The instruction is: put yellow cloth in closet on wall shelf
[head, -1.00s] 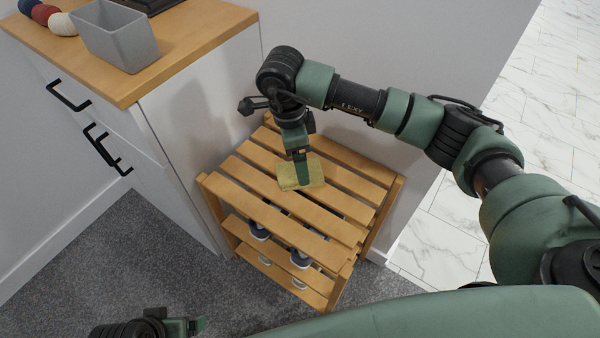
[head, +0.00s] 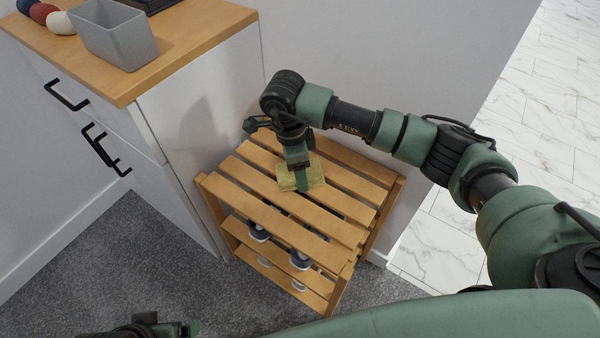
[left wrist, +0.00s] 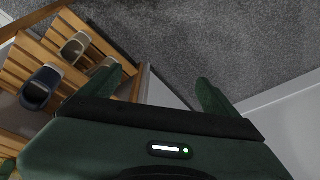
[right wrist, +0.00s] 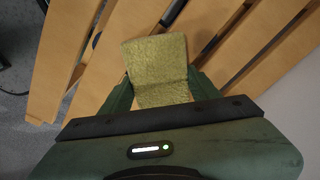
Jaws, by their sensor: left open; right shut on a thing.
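The yellow cloth (head: 315,172) is a folded square at the top slats of the wooden slatted rack in the head view. My right gripper (head: 302,182) is shut on it from above. In the right wrist view the cloth (right wrist: 158,68) sticks out between the fingers of my right gripper (right wrist: 160,98), over the slats. I cannot tell whether it touches them. My left gripper (left wrist: 160,85) is open and empty above the carpet, and shows at the bottom edge of the head view (head: 193,327). No wall shelf or closet interior is clearly in view.
The slatted rack (head: 250,187) holds shoes (head: 258,232) on its lower tiers. A white cabinet (head: 190,140) with a wooden top stands at left, carrying a grey bin (head: 115,38) and several rolled items (head: 60,22). A wall (head: 400,60) is behind the rack. Grey carpet (head: 130,260) is clear in front.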

